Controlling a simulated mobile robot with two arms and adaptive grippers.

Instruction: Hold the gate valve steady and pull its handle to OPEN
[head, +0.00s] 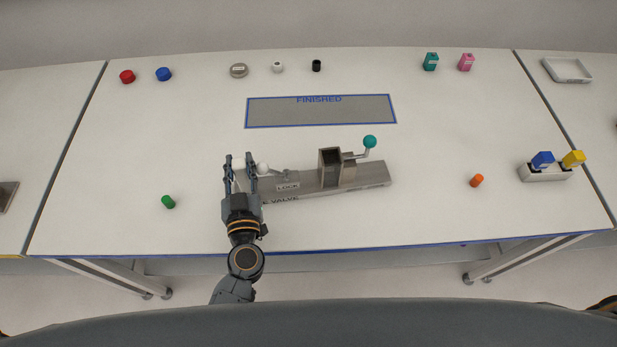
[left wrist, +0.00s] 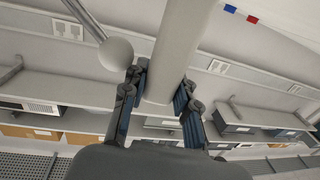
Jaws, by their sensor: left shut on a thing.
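The gate valve (head: 312,182) is a long grey metal block lying across the middle of the table. A square housing stands on it, and a lever with a teal ball knob (head: 369,142) rises at its right. A white ball knob (head: 263,168) on a thin rod is near the "LOCK" label; it also shows in the left wrist view (left wrist: 115,53). My left gripper (head: 240,163) is at the valve's left end, shut on a pale upright post (left wrist: 170,60) of the valve. The white ball is just beside the fingers. My right gripper is out of view.
A holder (head: 545,174) with blue and yellow pieces is at right. Small parts line the back.

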